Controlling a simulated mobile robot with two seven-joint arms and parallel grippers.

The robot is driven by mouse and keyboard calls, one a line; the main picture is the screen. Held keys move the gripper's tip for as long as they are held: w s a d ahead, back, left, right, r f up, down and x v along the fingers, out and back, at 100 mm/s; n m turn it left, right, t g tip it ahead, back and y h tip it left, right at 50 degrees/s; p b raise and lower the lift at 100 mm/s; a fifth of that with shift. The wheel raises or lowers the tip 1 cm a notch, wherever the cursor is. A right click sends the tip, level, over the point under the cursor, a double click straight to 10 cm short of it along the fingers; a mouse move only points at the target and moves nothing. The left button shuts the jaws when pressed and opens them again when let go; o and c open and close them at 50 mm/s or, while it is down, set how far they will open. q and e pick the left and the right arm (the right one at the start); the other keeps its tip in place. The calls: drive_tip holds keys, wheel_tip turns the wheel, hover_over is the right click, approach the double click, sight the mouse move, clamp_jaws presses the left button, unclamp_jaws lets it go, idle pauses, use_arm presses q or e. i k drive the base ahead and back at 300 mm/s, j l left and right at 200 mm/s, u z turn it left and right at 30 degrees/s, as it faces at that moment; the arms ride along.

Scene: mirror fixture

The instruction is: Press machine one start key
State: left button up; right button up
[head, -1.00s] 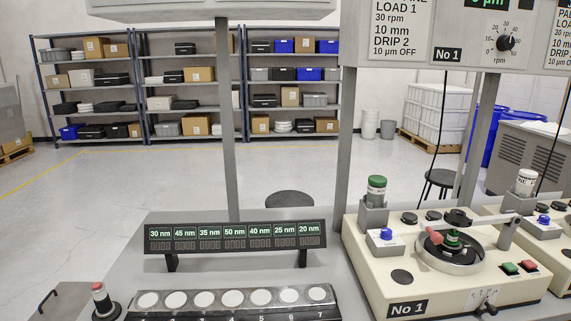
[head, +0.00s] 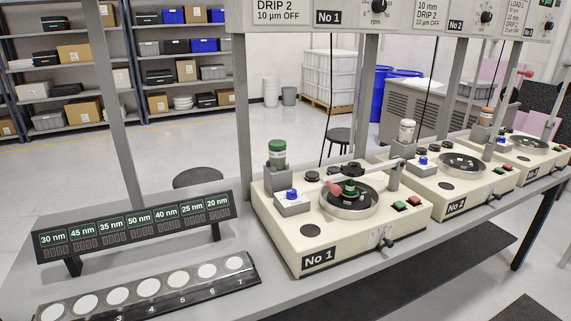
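Machine No 1 (head: 330,250) is a cream box on the grey bench, with a "No 1" label on its front. On its right side are a green key (head: 400,206) and a red key (head: 414,200) side by side; no lettering on them is readable. Neither of my grippers is in view.
Machine No 2 (head: 455,205) and a third machine (head: 545,170) stand further right. A display (head: 135,227) of nm values and a rack of white discs (head: 148,287) occupy the left bench. Posts and an overhead panel (head: 290,20) rise behind.

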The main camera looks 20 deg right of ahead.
sight(399, 205)
drive_tip(key=k+z, duration=0.15)
drive_tip(key=z, duration=1.2)
